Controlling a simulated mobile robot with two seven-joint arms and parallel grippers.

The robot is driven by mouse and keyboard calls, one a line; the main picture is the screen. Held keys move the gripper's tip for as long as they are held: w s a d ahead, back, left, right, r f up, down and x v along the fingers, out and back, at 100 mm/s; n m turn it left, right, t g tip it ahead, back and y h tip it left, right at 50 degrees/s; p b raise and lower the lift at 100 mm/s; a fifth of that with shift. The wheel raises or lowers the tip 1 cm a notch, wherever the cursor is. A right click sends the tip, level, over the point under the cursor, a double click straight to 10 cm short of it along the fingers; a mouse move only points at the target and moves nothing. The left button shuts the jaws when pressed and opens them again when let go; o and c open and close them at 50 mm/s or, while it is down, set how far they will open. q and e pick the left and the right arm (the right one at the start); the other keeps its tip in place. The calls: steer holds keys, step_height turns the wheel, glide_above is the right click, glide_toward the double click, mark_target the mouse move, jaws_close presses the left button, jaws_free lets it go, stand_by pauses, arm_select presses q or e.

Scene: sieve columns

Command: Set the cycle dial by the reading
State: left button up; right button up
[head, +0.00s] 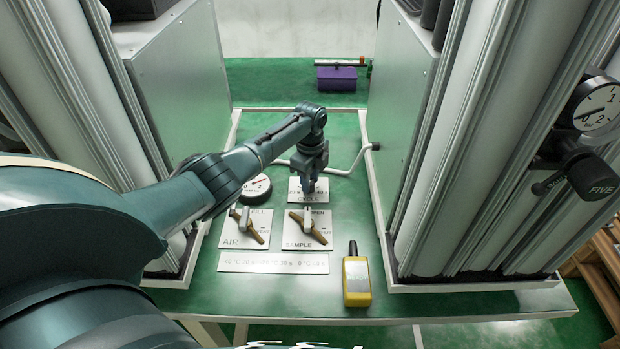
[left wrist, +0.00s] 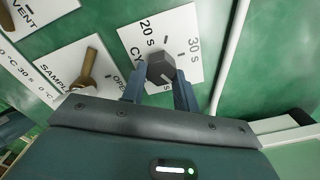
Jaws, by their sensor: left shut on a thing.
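The cycle dial is a dark faceted knob (left wrist: 161,68) on a white plate (left wrist: 185,28) marked 20 s and 30 s in the left wrist view. My left gripper (head: 309,190) reaches down onto the CYCLE plate (head: 296,195) in the head view. Its two fingers stand on either side of the knob and are shut on it; in the head view it hides most of the knob. A white strip (head: 235,262) with temperatures and seconds lies in front of the valves. A round gauge (head: 257,187) sits left of the plate; its reading is too small to tell. My right gripper is not in view.
AIR (head: 245,226) and SAMPLE (head: 307,230) valves with brown handles sit in front of the dial. A yellow handheld device (head: 357,278) lies right of the strip. Tall column frames flank the green table. A purple box (head: 337,78) is at the back.

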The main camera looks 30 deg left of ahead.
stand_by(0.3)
arm_select(q)
steer(key=o, duration=1)
step_height(320, 180, up, 13)
steer(key=shift+r+p, duration=0.1)
steer(key=shift+p, duration=0.2)
